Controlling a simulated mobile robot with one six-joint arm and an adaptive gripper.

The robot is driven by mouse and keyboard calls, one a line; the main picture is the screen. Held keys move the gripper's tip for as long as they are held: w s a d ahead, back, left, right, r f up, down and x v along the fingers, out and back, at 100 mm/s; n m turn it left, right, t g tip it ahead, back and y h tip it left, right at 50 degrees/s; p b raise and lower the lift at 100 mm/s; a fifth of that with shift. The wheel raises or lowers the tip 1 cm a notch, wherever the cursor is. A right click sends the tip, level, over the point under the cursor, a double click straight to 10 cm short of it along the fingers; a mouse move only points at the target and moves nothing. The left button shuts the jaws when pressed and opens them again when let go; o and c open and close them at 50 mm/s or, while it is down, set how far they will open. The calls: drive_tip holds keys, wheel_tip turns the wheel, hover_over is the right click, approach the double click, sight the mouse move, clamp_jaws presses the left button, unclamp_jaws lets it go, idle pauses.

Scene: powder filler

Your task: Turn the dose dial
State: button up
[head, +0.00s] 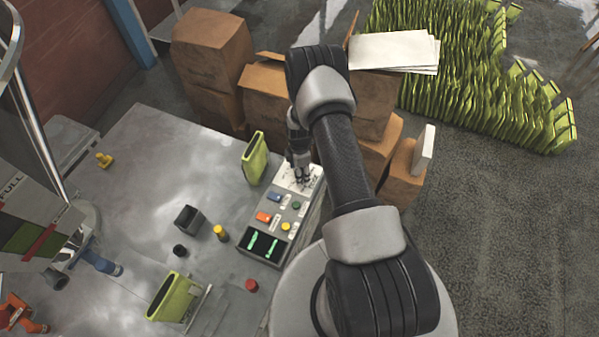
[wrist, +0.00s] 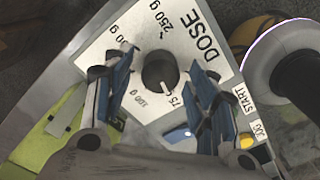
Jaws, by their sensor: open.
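The dose dial (wrist: 159,71) is a round black knob on a white plate (wrist: 180,35) printed DOSE, with gram marks around it. A white line on the knob's lower part lies close to the 75 mark. My gripper (wrist: 162,73) is open, with one finger on each side of the knob in the wrist view. I cannot tell whether either finger touches it. In the head view my gripper (head: 301,178) is over the white plate at the far end of the control box (head: 262,207), and hides the dial.
A dark cup (head: 188,219) and small caps lie on the metal table (head: 140,160). Cardboard boxes (head: 212,50) stand behind.

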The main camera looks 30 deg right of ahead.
drive_tip(key=shift+f, duration=0.3)
drive_tip(key=shift+c, duration=0.5)
drive_tip(key=c, duration=1)
